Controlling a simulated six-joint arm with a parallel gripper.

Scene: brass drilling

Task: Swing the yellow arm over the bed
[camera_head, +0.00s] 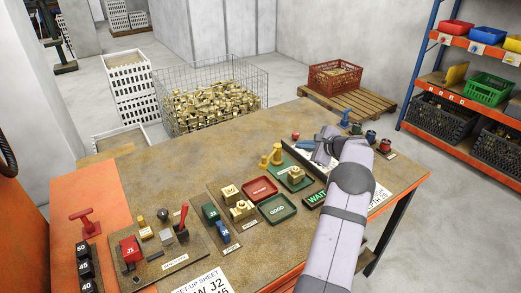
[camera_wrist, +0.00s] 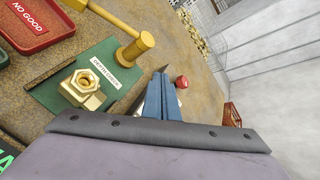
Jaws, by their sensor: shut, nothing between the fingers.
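The yellow arm (camera_wrist: 118,28) shows in the wrist view as a bar ending in an upright round knob (camera_wrist: 137,46) at the edge of a green plate. Its yellow posts (camera_head: 277,154) stand at the plate's back left in the head view. The green plate (camera_head: 289,182), apparently the bed, carries a brass fitting with a hex opening (camera_wrist: 86,86) and a white label. The bar lies beyond the fitting, not over it. My gripper (camera_wrist: 163,92) has its blue fingers together and empty, right of the fitting and apart from the knob.
A red NO GOOD tray (camera_head: 260,190) and a green GOOD tray (camera_head: 277,208) lie left of the plate. A small red knob (camera_wrist: 181,82) stands beyond my fingers. Several coloured pieces stand at the bench's right end. The bench's back left is clear.

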